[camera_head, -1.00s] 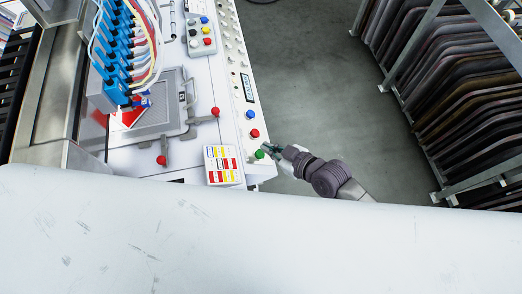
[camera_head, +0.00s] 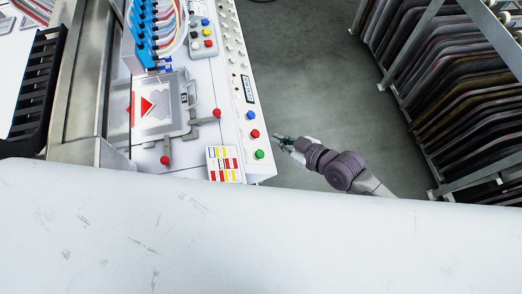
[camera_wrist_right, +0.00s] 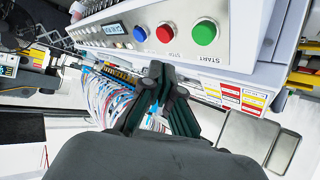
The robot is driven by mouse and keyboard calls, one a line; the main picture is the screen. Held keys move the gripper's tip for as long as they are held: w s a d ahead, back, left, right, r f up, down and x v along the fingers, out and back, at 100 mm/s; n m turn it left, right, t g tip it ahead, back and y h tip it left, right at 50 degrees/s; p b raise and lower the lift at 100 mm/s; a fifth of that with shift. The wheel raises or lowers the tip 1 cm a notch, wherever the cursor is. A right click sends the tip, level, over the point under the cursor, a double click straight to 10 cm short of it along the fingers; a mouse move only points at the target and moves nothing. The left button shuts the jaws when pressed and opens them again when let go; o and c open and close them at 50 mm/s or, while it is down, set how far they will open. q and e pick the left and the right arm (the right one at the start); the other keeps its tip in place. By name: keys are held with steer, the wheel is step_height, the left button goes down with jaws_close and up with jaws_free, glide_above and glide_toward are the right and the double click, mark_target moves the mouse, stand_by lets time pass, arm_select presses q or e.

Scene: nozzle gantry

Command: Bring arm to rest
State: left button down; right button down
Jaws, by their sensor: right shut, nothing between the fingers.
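My right gripper (camera_head: 277,138) is in the head view, just off the right edge of the control panel (camera_head: 241,60). Its fingers are shut and empty; in the right wrist view the dark fingertips (camera_wrist_right: 160,72) meet below the panel's buttons. The green button (camera_head: 260,154), red button (camera_head: 255,133) and blue button (camera_head: 250,115) are uncovered, and the gripper is apart from them. In the right wrist view the green button (camera_wrist_right: 204,32) is labelled START. My left gripper is not in view.
A rack of dark panels (camera_head: 465,90) stands at the right, with clear grey floor (camera_head: 310,60) between it and the machine. A row of blue nozzles (camera_head: 146,35) with hoses hangs above a plate (camera_head: 160,110) bearing a red triangle. A label card (camera_head: 223,164) is near the panel's corner.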

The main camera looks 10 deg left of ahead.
stand_by(0.4)
steer(key=s+d+f+m+h+b, duration=0.1)
steer(key=s+d+f+m+h, duration=0.1)
steer(key=d+f, duration=0.5)
steer(key=s+d+f+m+h+b, duration=0.1)
steer(key=d+f+m+h, duration=0.2)
steer(key=f, duration=0.8)
steer(key=s+d+f+m+h+b, duration=0.1)
steer(key=s+d+f+h, duration=0.1)
steer(key=d+f, duration=0.55)
steer(key=s+d+f+m+g+h, duration=0.1)
steer(key=s+f+g, duration=0.1)
steer(key=s+f, duration=0.3)
steer(key=s+d+f+m+g+h+b, duration=0.1)
steer(key=s+f, duration=0.5)
steer(key=s, duration=0.8)
steer(key=s+d+f+m+g+b, duration=0.1)
steer(key=s+d+f+g, duration=0.1)
steer(key=s+f, duration=0.4)
steer(key=s+g, duration=0.1)
steer(key=s, duration=0.2)
steer(key=shift+s+d+h, duration=0.2)
steer(key=shift+d+h, duration=0.1)
steer(key=shift+h, duration=0.1)
